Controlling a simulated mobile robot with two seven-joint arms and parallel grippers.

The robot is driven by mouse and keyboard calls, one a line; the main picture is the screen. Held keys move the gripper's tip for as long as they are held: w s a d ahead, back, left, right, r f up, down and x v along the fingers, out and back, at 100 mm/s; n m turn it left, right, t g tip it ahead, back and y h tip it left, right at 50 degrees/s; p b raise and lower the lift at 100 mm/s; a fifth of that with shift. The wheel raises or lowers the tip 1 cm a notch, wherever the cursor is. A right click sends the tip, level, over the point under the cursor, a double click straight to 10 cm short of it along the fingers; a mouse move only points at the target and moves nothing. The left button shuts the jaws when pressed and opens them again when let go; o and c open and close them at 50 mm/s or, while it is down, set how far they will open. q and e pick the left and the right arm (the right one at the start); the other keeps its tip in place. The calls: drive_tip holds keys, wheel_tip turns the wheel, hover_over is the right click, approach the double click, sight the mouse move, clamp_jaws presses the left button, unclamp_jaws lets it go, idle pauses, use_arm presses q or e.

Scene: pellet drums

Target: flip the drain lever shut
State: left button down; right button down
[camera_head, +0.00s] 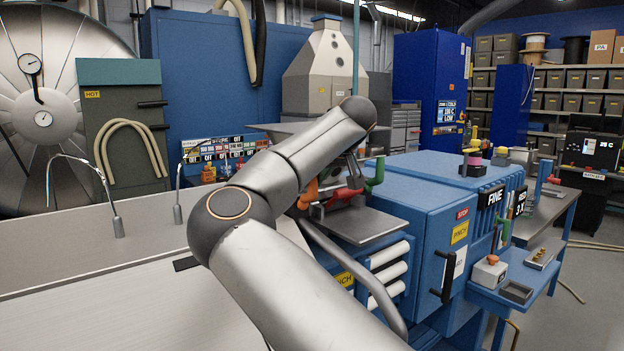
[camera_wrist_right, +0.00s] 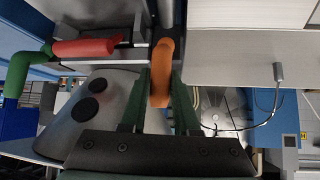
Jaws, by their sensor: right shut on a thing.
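Three coloured lever handles sit on the blue machine's front: an orange lever (camera_head: 308,196), a red lever (camera_head: 344,196) and a green lever (camera_head: 376,172). No label shows which one is the drain lever. In the right wrist view, my right gripper (camera_wrist_right: 160,85) has its two dark green fingers on either side of the orange lever (camera_wrist_right: 162,60), shut on it. The red lever (camera_wrist_right: 90,47) and the green lever (camera_wrist_right: 18,72) stand apart to the left there. In the head view my right arm hides most of its gripper. My left gripper is not in view.
A flat metal shelf (camera_head: 362,224) juts out below the levers. The blue cabinet (camera_head: 415,215) with a black handle stands to the right. A pale worktop (camera_head: 110,300) with thin bent pipes lies to the left. A hopper (camera_head: 325,75) rises behind.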

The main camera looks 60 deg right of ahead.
idle(0.3)
drive_tip(key=c, duration=0.7)
unclamp_jaws()
drive_tip(key=shift+o, duration=0.2)
drive_tip(key=shift+s+r, duration=0.1)
drive_tip(key=shift+s+a+r, duration=0.15)
drive_tip(key=shift+s+r, duration=0.1)
drive_tip(key=b+v, duration=0.2)
drive_tip(key=v, duration=0.9)
drive_tip(key=shift+s+r, duration=0.15)
drive_tip(key=shift+s, duration=0.1)
drive_tip(key=shift+a, duration=0.1)
